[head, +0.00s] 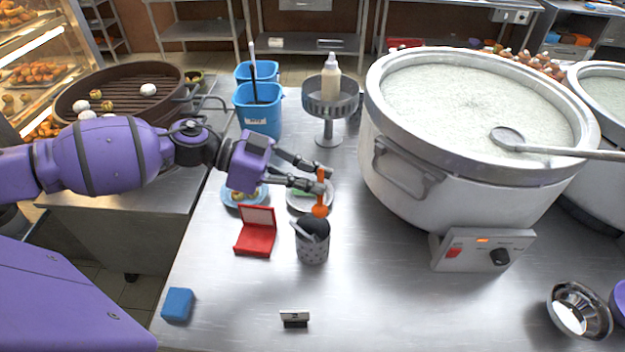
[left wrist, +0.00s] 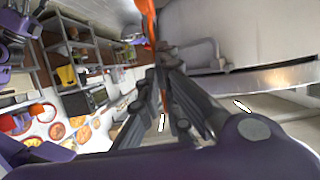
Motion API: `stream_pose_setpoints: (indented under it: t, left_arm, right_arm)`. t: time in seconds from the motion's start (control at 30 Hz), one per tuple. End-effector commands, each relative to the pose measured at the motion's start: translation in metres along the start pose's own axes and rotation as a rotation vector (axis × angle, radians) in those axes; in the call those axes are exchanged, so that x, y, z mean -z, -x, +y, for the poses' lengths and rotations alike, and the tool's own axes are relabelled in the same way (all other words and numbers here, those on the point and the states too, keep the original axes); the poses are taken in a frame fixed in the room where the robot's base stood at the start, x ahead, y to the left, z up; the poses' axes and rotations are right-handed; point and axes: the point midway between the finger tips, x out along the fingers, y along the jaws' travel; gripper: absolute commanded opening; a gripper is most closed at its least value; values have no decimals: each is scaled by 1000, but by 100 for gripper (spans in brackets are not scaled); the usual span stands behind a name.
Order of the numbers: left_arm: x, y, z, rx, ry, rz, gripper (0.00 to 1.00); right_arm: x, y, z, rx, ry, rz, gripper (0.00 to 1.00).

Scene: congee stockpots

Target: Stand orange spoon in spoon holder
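The orange spoon (head: 320,207) hangs upright from my left gripper (head: 322,183), bowl end down. The gripper is shut on its handle. In the left wrist view the orange spoon (left wrist: 149,22) runs between the closed fingers (left wrist: 166,62). The spoon holder (head: 313,250) is a grey perforated cup on the counter, just in front of and below the spoon. A black-headed utensil (head: 314,226) and a grey handle stick out of the holder. The spoon's bowl is above and behind the holder's rim, apart from it as far as I can tell. My right gripper is not visible.
A large white congee pot (head: 450,185) stands right of the holder, with a ladle (head: 560,152) across its rim. A red open box (head: 256,238) is left of the holder. Small plates (head: 297,204) lie behind. A blue block (head: 177,304) and a small stand (head: 295,319) sit in front.

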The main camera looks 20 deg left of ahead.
Motion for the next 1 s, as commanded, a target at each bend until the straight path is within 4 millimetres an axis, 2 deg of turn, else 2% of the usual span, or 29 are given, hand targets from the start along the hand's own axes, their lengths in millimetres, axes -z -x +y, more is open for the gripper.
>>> stream_pose_setpoints:
  t: [0.4,1.0]
  left_arm:
    - [-23,-8,1,-1,5,-2,0]
    - [-57,-21,2,-2,4,-2,0]
  right_arm:
    - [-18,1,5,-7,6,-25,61]
    - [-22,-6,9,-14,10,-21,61]
